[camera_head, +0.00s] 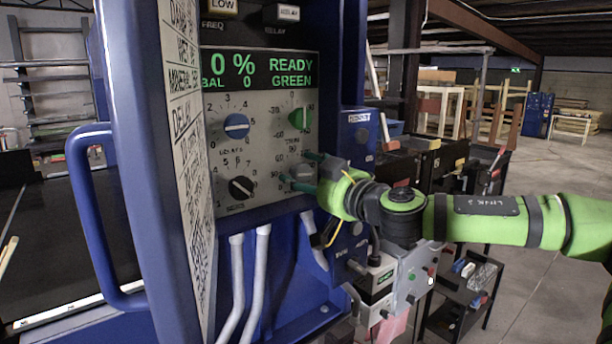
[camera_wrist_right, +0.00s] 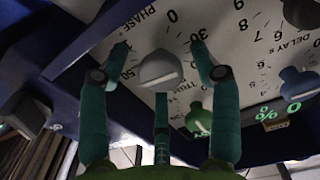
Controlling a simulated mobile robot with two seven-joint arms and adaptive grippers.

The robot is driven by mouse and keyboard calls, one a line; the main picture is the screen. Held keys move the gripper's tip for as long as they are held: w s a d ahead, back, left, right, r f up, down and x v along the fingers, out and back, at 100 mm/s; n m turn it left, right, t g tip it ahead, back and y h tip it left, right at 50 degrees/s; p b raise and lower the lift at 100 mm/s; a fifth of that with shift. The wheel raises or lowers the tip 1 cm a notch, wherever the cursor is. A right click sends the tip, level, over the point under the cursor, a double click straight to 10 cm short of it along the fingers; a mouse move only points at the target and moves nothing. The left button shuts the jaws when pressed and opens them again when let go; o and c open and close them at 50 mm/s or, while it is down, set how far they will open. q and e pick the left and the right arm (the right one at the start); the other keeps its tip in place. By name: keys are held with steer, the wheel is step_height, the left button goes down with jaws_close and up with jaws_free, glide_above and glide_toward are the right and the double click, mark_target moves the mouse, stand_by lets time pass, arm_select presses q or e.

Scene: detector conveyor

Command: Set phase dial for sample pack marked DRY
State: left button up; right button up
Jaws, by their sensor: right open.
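The grey phase dial (camera_wrist_right: 160,70) sits on the white control panel (camera_wrist_right: 110,85), beside the printed word PHASE. In the head view the phase dial (camera_head: 304,172) is partly hidden by my right gripper (camera_head: 298,168). In the right wrist view my right gripper (camera_wrist_right: 158,50) is open. Two green fingers stand apart on either side of the dial and a third is below it. I cannot tell whether any finger touches the dial. The display (camera_head: 262,71) reads READY GREEN. No pack marked DRY can be made out. My left gripper is not in view.
Close by are a green knob (camera_head: 300,117), a blue knob (camera_head: 236,126) and a black knob (camera_head: 241,187). A blue frame with a handle (camera_head: 92,220) surrounds the panel. A printed sheet (camera_head: 186,150) is at its left. A dark cart (camera_head: 462,300) stands right, with open floor beyond.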

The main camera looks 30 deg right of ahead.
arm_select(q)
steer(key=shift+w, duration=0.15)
arm_select(e)
steer(key=shift+s, duration=0.1)
steer(key=shift+c, duration=0.8)
steer(key=c, duration=1)
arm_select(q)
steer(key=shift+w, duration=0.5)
